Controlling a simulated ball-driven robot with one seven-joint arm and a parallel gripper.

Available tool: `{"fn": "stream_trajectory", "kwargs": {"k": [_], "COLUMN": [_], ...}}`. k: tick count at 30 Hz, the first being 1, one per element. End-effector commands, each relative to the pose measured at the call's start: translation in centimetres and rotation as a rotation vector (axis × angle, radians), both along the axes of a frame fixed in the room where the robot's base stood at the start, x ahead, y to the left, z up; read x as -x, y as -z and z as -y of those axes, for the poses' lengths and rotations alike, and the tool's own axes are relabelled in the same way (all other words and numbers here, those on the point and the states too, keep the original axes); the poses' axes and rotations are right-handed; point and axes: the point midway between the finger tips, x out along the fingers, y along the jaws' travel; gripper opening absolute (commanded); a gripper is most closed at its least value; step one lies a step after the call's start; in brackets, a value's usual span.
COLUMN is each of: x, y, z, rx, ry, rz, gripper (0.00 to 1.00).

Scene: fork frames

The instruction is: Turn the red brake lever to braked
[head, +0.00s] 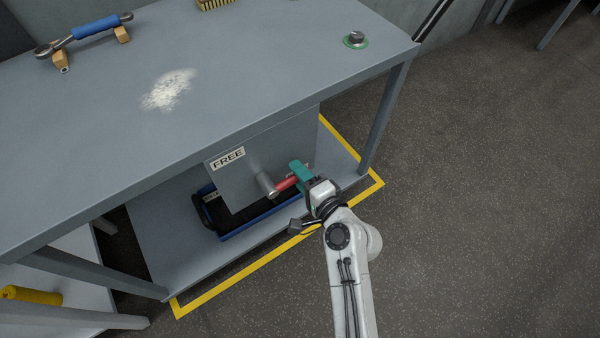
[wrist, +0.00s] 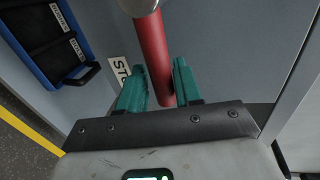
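The red brake lever (head: 287,184) sticks out from a grey round hub (head: 266,184) on a grey panel under the bench. It points right in the head view, away from the FREE label (head: 228,158). My gripper (head: 301,176) is at the lever's outer end. In the wrist view the red lever (wrist: 153,50) runs down between the two teal fingers of my gripper (wrist: 160,88), one on each side. The fingers lie very close to it; whether they press on it I cannot tell. A partly hidden label starting "ST" (wrist: 120,72) is behind the left finger.
The grey bench top (head: 230,80) overhangs the panel. A blue-rimmed black tray (head: 235,225) lies on the lower shelf. A bench leg (head: 386,115) stands right of the panel. Yellow tape (head: 375,180) edges the shelf. Open floor lies to the right.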

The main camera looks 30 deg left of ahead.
Motion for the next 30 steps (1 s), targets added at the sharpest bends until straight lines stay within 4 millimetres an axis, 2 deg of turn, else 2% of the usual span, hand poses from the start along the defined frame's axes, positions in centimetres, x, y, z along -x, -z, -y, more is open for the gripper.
{"fn": "stream_trajectory", "kwargs": {"k": [3,10,14,24,30], "x": [0.0,0.0,0.3,2.5,3.6], "y": [0.0,-0.1,-0.3,-1.5,-2.0], "z": [0.0,0.0,0.8,6.4,8.9], "rx": [0.000,-0.001,0.000,-0.001,0.000], "ry": [0.000,0.000,0.000,0.004,0.002], "rz": [0.001,0.004,0.003,0.001,0.002], "gripper": [0.45,0.45,0.45,0.45,0.45]}}
